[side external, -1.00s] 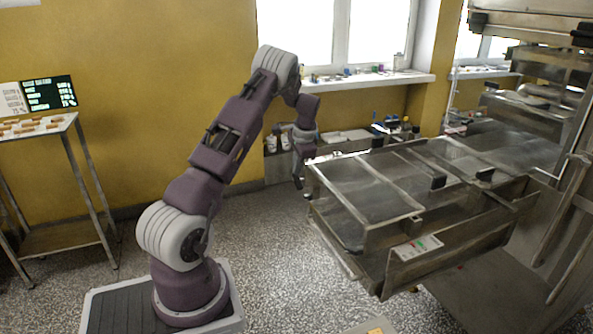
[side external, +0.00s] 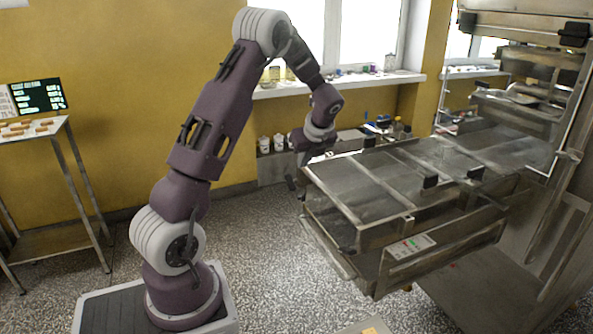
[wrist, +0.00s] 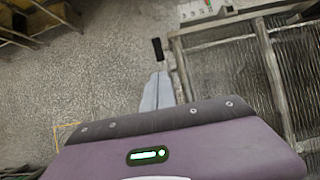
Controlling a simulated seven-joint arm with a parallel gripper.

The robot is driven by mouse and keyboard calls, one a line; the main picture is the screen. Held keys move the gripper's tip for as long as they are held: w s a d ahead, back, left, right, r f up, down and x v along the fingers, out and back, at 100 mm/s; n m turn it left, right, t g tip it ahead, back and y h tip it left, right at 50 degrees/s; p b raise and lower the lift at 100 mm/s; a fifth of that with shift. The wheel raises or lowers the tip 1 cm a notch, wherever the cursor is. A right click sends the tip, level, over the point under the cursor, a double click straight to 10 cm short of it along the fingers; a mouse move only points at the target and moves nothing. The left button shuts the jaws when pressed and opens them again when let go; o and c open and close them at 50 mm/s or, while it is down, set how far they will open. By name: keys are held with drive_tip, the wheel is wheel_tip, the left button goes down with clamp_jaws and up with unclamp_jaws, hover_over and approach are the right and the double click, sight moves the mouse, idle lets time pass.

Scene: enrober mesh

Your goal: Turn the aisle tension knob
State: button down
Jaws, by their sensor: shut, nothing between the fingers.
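The aisle tension knob cannot be told for certain. No contact shows.
A steel rack (side external: 66,160) stands at the far left. A windowsill (side external: 340,84) with small items runs behind. Speckled floor (side external: 265,260) between my base and the conveyor is free.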

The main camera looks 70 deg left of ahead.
sight(292, 189)
drive_tip(key=x, duration=1.3)
drive_tip(key=shift+a, duration=0.1)
drive_tip(key=shift+s+f, duration=0.15)
drive_tip(key=shift+f, duration=0.7)
